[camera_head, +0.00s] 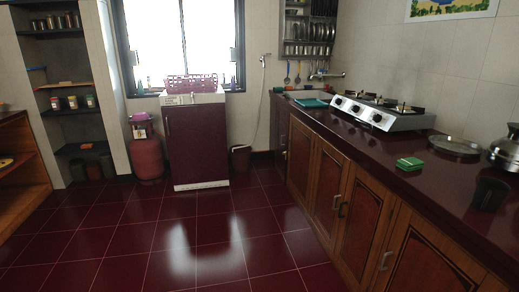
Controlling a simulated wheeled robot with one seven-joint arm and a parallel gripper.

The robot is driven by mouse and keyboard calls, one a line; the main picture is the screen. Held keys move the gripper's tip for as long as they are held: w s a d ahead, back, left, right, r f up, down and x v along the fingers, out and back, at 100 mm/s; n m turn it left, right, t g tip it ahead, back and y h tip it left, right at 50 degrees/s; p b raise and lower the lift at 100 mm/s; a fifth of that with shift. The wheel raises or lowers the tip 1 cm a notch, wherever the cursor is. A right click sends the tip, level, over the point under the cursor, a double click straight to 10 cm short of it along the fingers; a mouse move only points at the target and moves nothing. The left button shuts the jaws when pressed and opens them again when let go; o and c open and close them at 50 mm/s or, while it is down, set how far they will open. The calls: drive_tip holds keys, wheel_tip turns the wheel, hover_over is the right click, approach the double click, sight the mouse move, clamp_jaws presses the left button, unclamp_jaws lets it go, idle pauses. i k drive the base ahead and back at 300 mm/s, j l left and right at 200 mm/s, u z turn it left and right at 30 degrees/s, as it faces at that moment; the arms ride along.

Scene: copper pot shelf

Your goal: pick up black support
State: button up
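A small dark black object (489,193), which may be the black support, stands on the dark red countertop (410,190) near the right edge of the head view. It looks like a short block or holder, wider at the top, and its details are lost in the dark. My gripper is not in view, so I cannot see whether it is open or shut.
A green box (410,164), a round metal tray (454,146) and a steel pot (507,150) are near it on the counter. A gas stove (380,111) stands farther back. Wooden cabinets (328,185) front the counter. The tiled floor (200,240) is clear.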

sight(421, 110)
drive_tip(key=i+j+u, duration=0.15)
drive_tip(key=i, duration=0.7)
drive_tip(key=i+u, duration=0.1)
drive_tip(key=i, duration=0.7)
drive_tip(key=i+j+z, duration=0.15)
drive_tip(key=i+z, duration=0.35)
drive_tip(key=i+j+z, duration=0.25)
drive_tip(key=z, duration=0.25)
drive_tip(key=i+j+z, duration=0.5)
drive_tip(key=k, duration=0.1)
